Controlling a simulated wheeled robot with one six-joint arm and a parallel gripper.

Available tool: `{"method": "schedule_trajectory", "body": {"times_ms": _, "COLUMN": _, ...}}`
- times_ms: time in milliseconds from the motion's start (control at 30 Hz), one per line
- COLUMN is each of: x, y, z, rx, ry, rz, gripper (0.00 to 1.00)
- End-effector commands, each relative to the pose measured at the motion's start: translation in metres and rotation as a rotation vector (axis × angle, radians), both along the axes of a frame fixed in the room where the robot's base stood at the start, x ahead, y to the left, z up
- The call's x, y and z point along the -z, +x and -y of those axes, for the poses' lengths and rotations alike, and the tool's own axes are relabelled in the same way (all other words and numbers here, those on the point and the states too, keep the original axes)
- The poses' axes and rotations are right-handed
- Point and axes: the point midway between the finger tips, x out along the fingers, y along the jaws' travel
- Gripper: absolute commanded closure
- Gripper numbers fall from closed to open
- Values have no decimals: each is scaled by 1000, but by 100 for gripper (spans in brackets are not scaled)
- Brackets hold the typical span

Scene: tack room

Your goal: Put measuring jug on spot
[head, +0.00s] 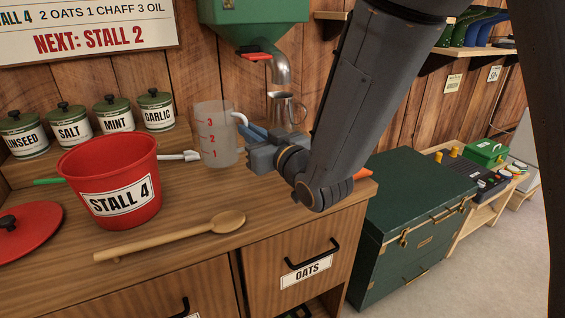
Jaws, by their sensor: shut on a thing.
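The measuring jug (213,146) is translucent with red marks 1, 2 and 3. It is upright over the wooden counter, right of the red bucket; I cannot tell whether its base touches the wood. My gripper (248,138) reaches in from the right and is shut on the jug at its handle side. The gripper and forearm hide part of the handle and the counter behind. I cannot make out a marked spot; a green hopper (252,22) with a metal spout stands behind the jug.
A red bucket (112,165) labelled STALL 4 stands left of the jug. A wooden spoon (170,238) lies in front, and a red lid (28,230) lies at left. Several labelled canisters (74,122) line the back. A metal cup (284,110) is below the spout. A green trunk (415,205) stands right.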

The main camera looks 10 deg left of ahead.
Motion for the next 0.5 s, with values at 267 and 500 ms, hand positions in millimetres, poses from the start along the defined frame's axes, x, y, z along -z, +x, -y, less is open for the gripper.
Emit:
{"method": "schedule_trajectory", "body": {"times_ms": 267, "x": 7, "y": 16, "z": 21, "rx": 6, "ry": 0, "rz": 1, "gripper": 100}}
{"method": "schedule_trajectory", "body": {"times_ms": 500, "x": 6, "y": 49, "z": 70, "rx": 8, "ry": 1, "rz": 1, "gripper": 100}}
